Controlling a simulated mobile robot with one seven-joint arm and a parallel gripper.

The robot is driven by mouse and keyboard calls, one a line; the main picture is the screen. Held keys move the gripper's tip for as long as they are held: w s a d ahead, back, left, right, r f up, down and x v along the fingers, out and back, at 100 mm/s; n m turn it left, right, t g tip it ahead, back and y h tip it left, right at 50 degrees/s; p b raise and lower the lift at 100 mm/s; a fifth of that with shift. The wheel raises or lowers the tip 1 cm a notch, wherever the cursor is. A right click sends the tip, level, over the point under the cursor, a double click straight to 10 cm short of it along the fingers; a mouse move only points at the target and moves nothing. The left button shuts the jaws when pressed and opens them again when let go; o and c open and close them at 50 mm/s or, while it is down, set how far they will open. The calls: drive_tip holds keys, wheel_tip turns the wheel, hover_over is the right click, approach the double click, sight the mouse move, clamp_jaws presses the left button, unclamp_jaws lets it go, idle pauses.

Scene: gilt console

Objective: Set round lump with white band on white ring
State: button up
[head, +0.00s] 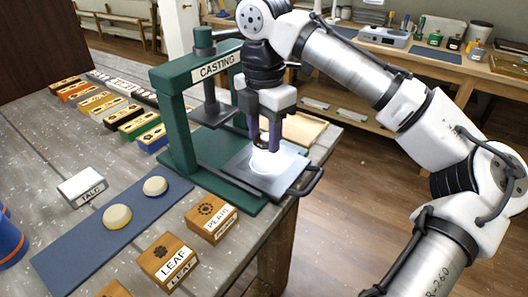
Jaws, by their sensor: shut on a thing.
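My gripper (264,147) points down over the grey sliding plate (244,178) of the green press marked CASTING. It is shut on a pale round lump (265,161), partly hidden by the fingers. The lump is at or just above the plate, over the white ring (268,172), whose front edge shows as a pale curve. I cannot tell whether the lump touches the plate, and its band is not clear against the white.
A blue mat (75,254) holds a lump with a yellow band (117,217) and another pale lump (155,187). A TALC block (82,187), a LEAF block (168,259) and a PEARL block (211,218) stand nearby. The press frame (176,120) rises left of my gripper.

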sight(264, 139)
drive_tip(key=shift+f, duration=2.3)
drive_tip(key=o, duration=1.1)
drive_tip(key=shift+c, duration=0.2)
wheel_tip(264, 139, up, 12)
drive_tip(key=shift+r+p, duration=0.1)
drive_tip(key=shift+p, duration=0.3)
